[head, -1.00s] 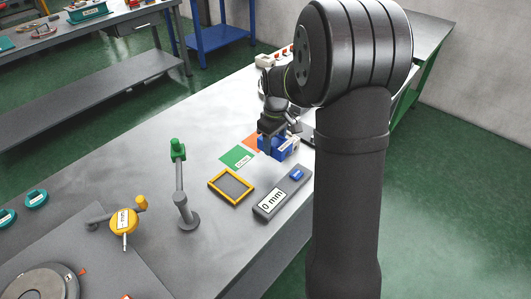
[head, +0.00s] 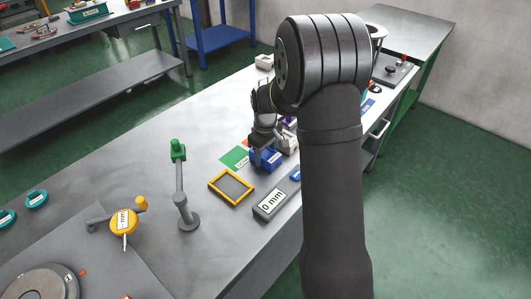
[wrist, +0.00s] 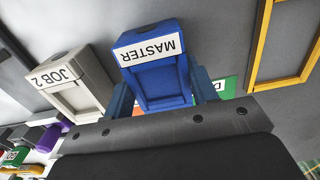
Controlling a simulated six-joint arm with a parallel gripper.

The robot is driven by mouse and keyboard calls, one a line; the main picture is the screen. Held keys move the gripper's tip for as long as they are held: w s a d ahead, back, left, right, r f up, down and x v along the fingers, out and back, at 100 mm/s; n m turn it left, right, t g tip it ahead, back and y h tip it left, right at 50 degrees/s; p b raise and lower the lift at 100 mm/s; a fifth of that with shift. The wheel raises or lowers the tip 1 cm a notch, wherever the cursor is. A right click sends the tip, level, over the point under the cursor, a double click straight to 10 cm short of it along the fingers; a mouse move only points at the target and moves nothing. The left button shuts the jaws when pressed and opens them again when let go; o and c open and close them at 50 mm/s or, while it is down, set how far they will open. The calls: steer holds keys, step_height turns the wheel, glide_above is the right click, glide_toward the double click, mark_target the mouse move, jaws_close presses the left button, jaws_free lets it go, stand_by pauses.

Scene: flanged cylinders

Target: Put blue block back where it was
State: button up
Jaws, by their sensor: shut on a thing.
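The blue block (wrist: 160,80) carries a white MASTER label, upside down in the wrist view. My gripper (wrist: 165,98) is shut on it, with one finger on each side. In the head view the blue block (head: 266,160) is under my gripper (head: 262,148), between the green card (head: 233,157) and the grey 0 mm block (head: 268,206). The yellow frame (head: 231,187) lies flat, just in front and to the left of the blue block, and looks empty. I cannot tell how far the blue block is above the table.
A beige JOB 2 block (wrist: 75,82) stands close beside the blue block, with a purple block (wrist: 50,138) beyond it. A green-topped stand (head: 180,185) and a yellow dial gauge (head: 123,221) are further left. The table (head: 130,165) behind the stand is clear.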

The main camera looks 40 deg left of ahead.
mark_target(265, 153)
steer(key=o, duration=1.4)
step_height(265, 153, up, 12)
steer(key=shift+r, duration=0.15)
steer(key=shift+f, duration=4.35)
steer(key=shift+f, duration=0.1)
